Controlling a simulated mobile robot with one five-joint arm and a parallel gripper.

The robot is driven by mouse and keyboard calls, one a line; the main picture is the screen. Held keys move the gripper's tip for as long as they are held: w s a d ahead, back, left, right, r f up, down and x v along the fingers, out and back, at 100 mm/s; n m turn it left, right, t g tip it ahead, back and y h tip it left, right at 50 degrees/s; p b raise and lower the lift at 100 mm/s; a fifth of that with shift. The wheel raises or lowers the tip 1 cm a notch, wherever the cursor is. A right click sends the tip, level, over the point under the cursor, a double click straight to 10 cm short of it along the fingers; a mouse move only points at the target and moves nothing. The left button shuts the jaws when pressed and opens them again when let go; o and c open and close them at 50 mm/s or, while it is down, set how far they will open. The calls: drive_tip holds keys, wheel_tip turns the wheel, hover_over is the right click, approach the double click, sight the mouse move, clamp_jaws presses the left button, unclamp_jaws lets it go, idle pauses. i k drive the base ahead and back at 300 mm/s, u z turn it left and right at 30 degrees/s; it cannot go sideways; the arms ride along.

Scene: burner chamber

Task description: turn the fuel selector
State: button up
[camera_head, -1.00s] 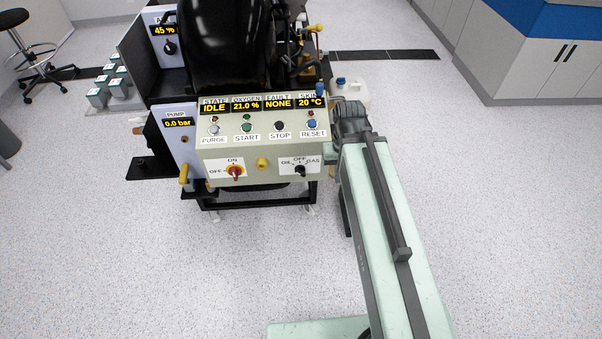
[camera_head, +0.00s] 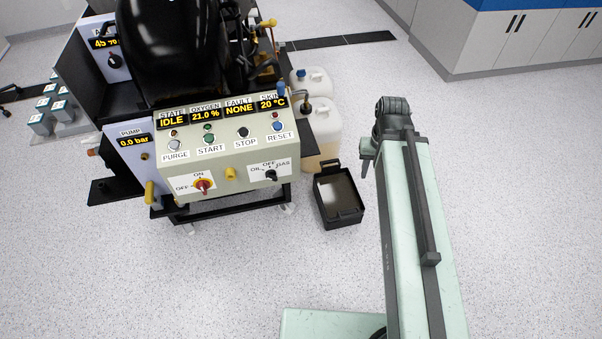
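The fuel selector (camera_head: 271,175) is a small black knob on a white plate at the lower right of the control panel's sloping front. OFF is printed above it and GAS to its right; the label on its left is hard to read. The knob is too small to tell its setting surely. My arm (camera_head: 408,220) stands to the right of the panel, with its dark top joint well apart from the selector. Nothing touches the selector.
The red switch (camera_head: 203,186) and a yellow knob (camera_head: 230,174) sit left of the selector. Buttons and displays reading IDLE and NONE are above. A black tray (camera_head: 338,218) and jugs (camera_head: 324,125) stand on the floor right of the panel. Open floor lies in front.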

sight(271, 174)
drive_tip(key=z, duration=1.5)
drive_tip(key=k, duration=1.95)
drive_tip(key=u, duration=2.2)
drive_tip(key=i, duration=1)
drive_tip(key=u, duration=0.05)
